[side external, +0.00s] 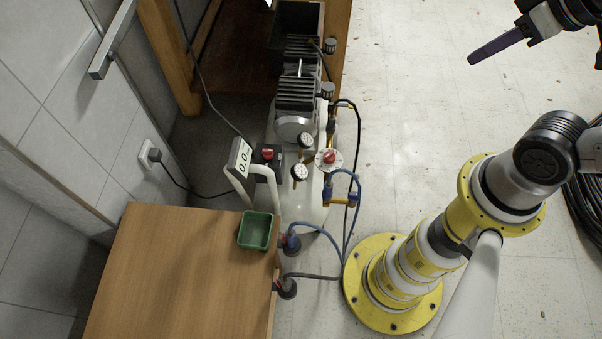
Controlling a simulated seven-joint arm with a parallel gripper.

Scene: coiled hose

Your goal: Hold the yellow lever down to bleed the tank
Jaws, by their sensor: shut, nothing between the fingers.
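The compressor's pale tank (312,212) stands on the floor beside the wooden cabinet. A small yellow part (342,201), which looks like the lever, sticks out at the tank's right side near the blue hose. Its exact position, raised or pressed, is too small to tell. My gripper (476,58) is at the top right, over bare floor, with its purple fingers shut and empty. It is well apart from the tank and the yellow part.
A display (241,162) reads about 0.0. Gauges (299,172), a red knob (329,157) and a blue hose (355,190) crowd the tank. A green tray (255,231) sits on the wooden cabinet (180,275). A black coiled hose (586,207) lies far right.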

